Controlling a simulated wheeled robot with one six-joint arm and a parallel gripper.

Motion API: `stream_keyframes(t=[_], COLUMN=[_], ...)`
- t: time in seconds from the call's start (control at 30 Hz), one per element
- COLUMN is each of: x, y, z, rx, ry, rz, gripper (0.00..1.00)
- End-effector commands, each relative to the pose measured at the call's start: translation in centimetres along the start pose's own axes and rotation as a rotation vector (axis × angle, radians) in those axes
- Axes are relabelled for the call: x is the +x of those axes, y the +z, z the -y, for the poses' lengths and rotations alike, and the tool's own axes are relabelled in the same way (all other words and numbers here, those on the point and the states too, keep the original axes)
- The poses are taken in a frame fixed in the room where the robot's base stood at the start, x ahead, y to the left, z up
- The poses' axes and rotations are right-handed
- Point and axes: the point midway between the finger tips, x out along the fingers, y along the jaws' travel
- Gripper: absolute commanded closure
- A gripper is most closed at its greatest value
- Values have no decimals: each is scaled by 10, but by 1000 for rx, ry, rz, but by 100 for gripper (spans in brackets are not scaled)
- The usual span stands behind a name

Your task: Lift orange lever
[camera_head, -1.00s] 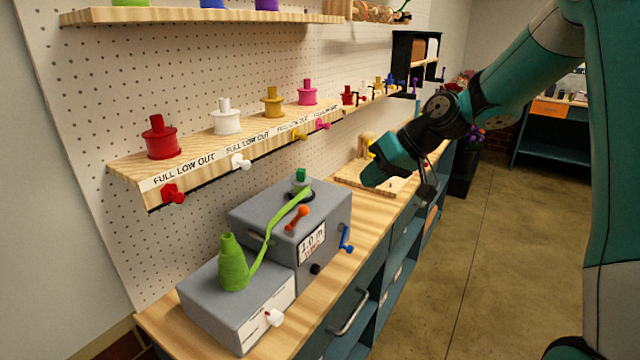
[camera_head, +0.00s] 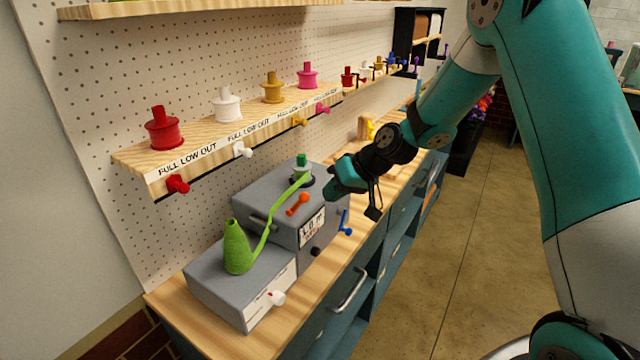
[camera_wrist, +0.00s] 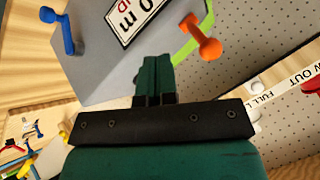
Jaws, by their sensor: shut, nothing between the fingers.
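The orange lever (camera_head: 297,204) is a short rod with a round knob on the top of the taller grey machine box (camera_head: 262,190). It also shows in the wrist view (camera_wrist: 207,43), up and to the right of my fingers. My gripper (camera_head: 331,192) is shut and empty, just right of the box and a short way from the lever, not touching it. In the wrist view the closed green fingers (camera_wrist: 154,72) point toward the box and its label plate (camera_wrist: 130,15).
A green ribbon (camera_head: 270,228) runs from a green cone (camera_head: 236,247) on the lower grey box past the lever. A blue lever (camera_head: 345,222) sticks out of the box's right side. A shelf with coloured spools (camera_head: 226,105) hangs behind on the pegboard.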

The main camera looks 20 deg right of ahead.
Motion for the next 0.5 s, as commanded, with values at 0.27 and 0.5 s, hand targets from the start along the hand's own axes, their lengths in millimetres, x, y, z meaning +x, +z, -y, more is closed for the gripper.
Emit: stream_keyframes(t=[0.27, 0.5], x=[8, 10], y=[-3, -2], z=[28, 29], rx=[-2, -2], ry=[0, 0], rz=[0, -2], gripper=[100, 100])
